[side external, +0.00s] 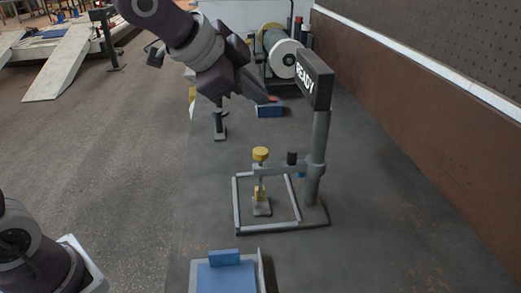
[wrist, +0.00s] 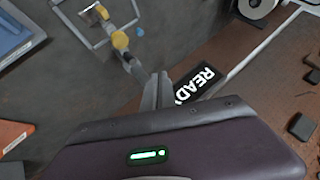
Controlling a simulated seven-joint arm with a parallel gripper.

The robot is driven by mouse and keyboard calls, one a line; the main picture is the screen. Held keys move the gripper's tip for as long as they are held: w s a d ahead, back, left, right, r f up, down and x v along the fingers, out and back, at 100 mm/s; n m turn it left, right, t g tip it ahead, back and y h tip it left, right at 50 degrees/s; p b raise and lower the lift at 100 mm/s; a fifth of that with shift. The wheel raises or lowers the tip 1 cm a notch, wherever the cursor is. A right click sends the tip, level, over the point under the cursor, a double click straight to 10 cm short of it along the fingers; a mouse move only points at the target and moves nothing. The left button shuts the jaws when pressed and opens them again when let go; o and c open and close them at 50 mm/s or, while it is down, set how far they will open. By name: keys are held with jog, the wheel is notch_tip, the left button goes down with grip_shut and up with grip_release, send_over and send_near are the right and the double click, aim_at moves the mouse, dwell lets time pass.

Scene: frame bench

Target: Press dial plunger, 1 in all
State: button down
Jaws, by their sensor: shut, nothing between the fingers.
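The dial stand has a grey post with a black display reading READY (side external: 314,80); the display also shows in the wrist view (wrist: 199,80). A yellow round plunger cap (side external: 260,153) tops a thin rod on the stand's side arm, above a small yellow-and-grey piece (side external: 261,200) within the base frame. The cap also shows in the wrist view (wrist: 120,41), beyond the fingertips. My gripper (side external: 270,98) is shut and empty, higher in the side picture than the cap and left of the display. In the wrist view its fingers (wrist: 157,78) are together, close to the display in the picture, apart from the cap.
A blue tray (side external: 226,279) lies at the bench's front. A blue box (side external: 270,111) and a small black stand (side external: 220,127) are farther back, with a spool machine (side external: 283,58) behind. A brown wall (side external: 440,130) bounds the right.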

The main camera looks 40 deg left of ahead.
aim_at(257, 153)
jog(key=shift+f, duration=0.1)
jog(key=shift+f, duration=4.35)
jog(key=shift+f, duration=0.4)
jog(key=shift+r, duration=0.45)
